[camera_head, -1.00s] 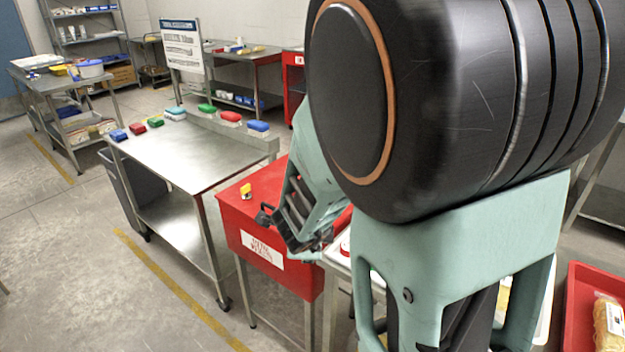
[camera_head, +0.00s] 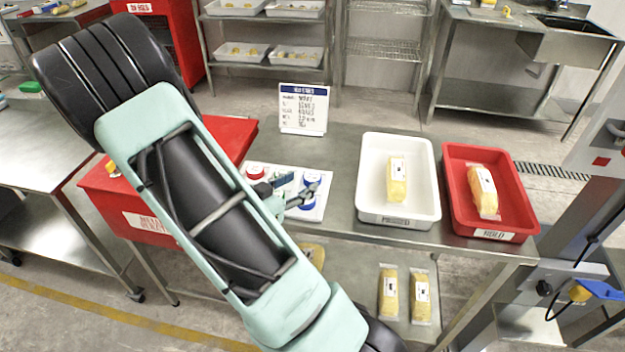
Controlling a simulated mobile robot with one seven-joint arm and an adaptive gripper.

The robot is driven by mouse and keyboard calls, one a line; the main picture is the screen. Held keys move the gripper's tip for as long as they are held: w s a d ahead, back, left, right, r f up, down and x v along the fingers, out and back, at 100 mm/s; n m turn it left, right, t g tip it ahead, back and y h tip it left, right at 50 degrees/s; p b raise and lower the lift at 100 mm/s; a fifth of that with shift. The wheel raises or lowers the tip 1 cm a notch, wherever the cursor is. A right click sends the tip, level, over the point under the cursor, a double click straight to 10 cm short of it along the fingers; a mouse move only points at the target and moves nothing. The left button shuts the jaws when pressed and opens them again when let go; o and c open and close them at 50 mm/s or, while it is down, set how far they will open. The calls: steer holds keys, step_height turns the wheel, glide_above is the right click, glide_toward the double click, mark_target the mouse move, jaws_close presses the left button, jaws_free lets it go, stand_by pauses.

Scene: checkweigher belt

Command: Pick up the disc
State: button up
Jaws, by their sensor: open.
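Small round disc-like pieces lie on a white board (camera_head: 316,216) on the steel table. One is red (camera_head: 255,171), one is blue (camera_head: 312,178), and another blue one (camera_head: 308,206) is partly covered by my gripper. I cannot tell which is the disc meant. My gripper (camera_head: 312,192) is open above the right part of the board, between the two blue pieces in the picture. I cannot tell its height above them, and nothing shows between its fingers. My arm hides part of the board's left side.
A white tray (camera_head: 365,212) and a red tray (camera_head: 455,205), each with a yellow pack, stand right of the board. A sign (camera_head: 303,108) stands behind it. A red bin table (camera_head: 100,188) is at left. A metal column (camera_head: 540,265) stands at right.

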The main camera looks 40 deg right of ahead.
mark_target(312, 176)
steer(key=x, duration=0.6)
steer(key=shift+w+a+f, duration=0.1)
steer(key=shift+a+f, duration=0.05)
steer(key=shift+f, duration=0.15)
steer(key=c, duration=0.9)
